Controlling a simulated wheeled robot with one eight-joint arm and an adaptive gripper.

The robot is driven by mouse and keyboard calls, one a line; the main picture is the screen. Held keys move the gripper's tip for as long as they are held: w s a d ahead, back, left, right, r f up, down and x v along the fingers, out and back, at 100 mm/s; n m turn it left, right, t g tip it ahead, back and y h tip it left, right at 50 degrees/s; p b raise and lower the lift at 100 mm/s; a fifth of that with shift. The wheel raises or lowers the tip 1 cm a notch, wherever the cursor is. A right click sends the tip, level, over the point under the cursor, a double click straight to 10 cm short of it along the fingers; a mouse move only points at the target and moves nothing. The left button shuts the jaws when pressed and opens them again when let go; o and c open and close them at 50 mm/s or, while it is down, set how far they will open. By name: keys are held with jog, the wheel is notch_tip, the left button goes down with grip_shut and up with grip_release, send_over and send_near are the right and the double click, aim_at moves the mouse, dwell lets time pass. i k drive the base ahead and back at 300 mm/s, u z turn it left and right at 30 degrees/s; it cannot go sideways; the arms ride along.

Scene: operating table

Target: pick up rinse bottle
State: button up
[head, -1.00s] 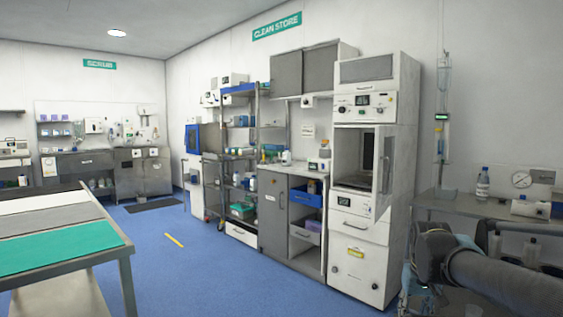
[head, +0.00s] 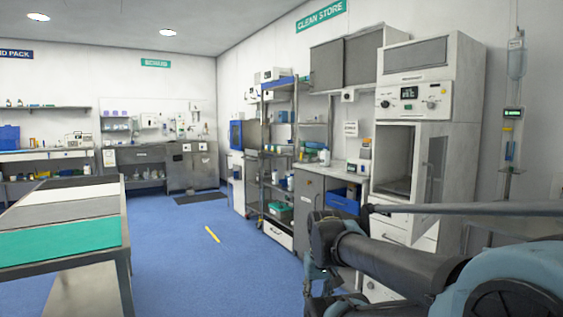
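No bottle in the head view can be told for sure as the rinse bottle. A small white bottle (head: 324,157) stands on the counter of the middle cabinet, too small to make out. My arm crosses the lower right, and its folded lower part runs out at the bottom edge. My gripper cannot be made out in this view. The right-hand side table is mostly hidden behind my arm or out of the picture.
A steel table (head: 122,255) with a green, grey and white top stands at the left. Blue floor (head: 190,280) is free between it and the cabinets. A tall white cabinet (head: 462,110) and a steel shelf rack (head: 265,165) line the right wall.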

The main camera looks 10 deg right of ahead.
aim_at(325, 155)
jog(key=u, duration=0.35)
jog(key=i, duration=2.3)
jog(key=z, duration=0.8)
jog(key=i, duration=0.7)
jog(key=z, duration=0.5)
